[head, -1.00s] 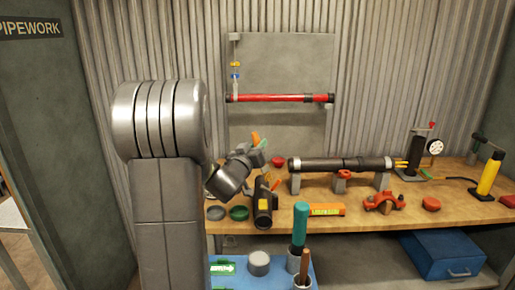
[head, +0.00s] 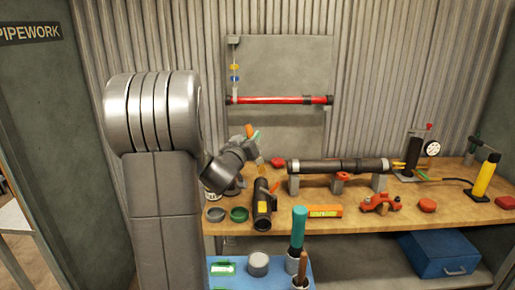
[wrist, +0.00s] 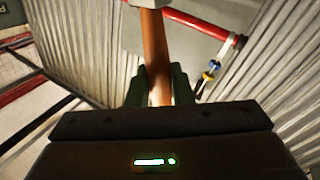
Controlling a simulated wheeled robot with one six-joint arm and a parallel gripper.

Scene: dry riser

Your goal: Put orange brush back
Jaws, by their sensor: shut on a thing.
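My gripper (head: 253,139) is raised above the back left of the bench. It is shut on the orange brush (head: 249,130), whose orange end sticks up beyond the green fingers. In the wrist view the orange-brown handle (wrist: 155,50) runs between the two dark green fingers (wrist: 160,88), and a pale part shows at the top edge. A yellowish part hangs below the gripper in the head view, perhaps the bristles; it is too small to tell. My forearm hides part of the bench's left end.
A teal-handled tool (head: 298,228) and a brown-handled one stand in holders at the blue surface in front.

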